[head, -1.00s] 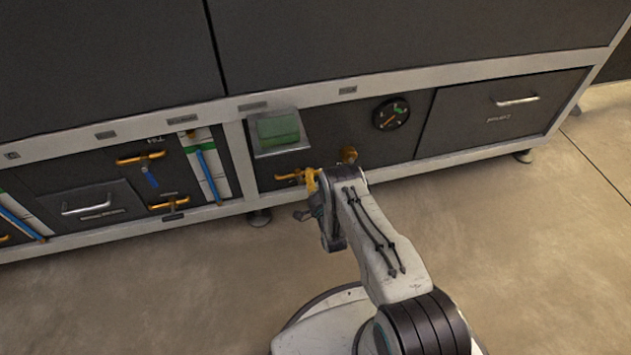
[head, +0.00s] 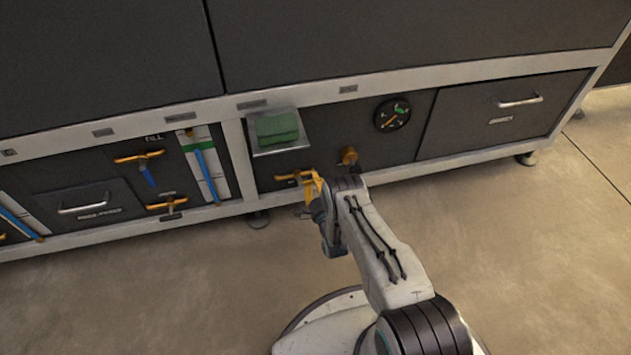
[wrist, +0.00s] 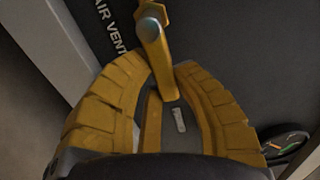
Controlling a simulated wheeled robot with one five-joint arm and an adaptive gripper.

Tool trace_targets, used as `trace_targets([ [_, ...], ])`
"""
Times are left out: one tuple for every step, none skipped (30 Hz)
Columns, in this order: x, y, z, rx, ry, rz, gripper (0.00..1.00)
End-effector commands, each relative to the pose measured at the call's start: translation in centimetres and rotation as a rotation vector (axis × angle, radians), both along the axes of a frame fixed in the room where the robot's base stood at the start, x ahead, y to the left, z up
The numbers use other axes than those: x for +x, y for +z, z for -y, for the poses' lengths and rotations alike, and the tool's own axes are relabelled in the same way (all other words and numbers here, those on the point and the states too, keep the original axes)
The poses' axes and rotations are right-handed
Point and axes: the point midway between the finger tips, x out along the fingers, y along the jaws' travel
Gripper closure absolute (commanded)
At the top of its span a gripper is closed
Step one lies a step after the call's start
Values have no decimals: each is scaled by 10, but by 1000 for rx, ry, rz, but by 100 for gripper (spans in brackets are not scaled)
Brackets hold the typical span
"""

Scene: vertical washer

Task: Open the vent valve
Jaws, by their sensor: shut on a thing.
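The yellow vent valve handle (head: 285,177) is on the dark lower panel, left of my gripper in the head view. In the wrist view, the handle (wrist: 153,42) comes down from a grey pivot, beside white lettering that reads "AIR VENT". My gripper (head: 308,178) has yellow fingers and is at the handle's right end. In the wrist view, my gripper (wrist: 160,72) is shut on the handle, with one finger on each side of its lower end. The exact contact is partly hidden by the fingers.
A green sponge-like block (head: 277,128) sits on a small shelf above the valve. A brass knob (head: 348,156) and a round gauge (head: 392,114) are to the right. Other yellow valve handles (head: 139,157) are on the left panel. Open floor (head: 130,290) lies in front.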

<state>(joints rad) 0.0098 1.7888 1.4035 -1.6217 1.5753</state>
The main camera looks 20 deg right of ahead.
Motion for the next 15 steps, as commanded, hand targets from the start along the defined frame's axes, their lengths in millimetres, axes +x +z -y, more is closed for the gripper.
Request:
trace_targets([
  [0, 0, -3, 5, 4, -1, 100],
  [0, -1, -3, 8, 5, -1, 100],
  [0, -1, -3, 10, 5, -1, 100],
  [0, -1, -3, 11, 5, -1, 100],
  [0, -1, -3, 12, 5, -1, 100],
  [0, -1, -3, 12, 5, -1, 100],
  [0, -1, -3, 12, 5, -1, 100],
  [0, -1, -3, 12, 5, -1, 100],
  [0, -1, -3, 12, 5, -1, 100],
  [0, -1, -3, 12, 5, -1, 100],
  [0, -1, -3, 12, 5, -1, 100],
  [0, -1, -3, 12, 5, -1, 100],
  [0, -1, -3, 12, 5, -2, 100],
  [0, -1, -3, 12, 5, -2, 100],
  [0, -1, -3, 12, 5, -2, 73],
])
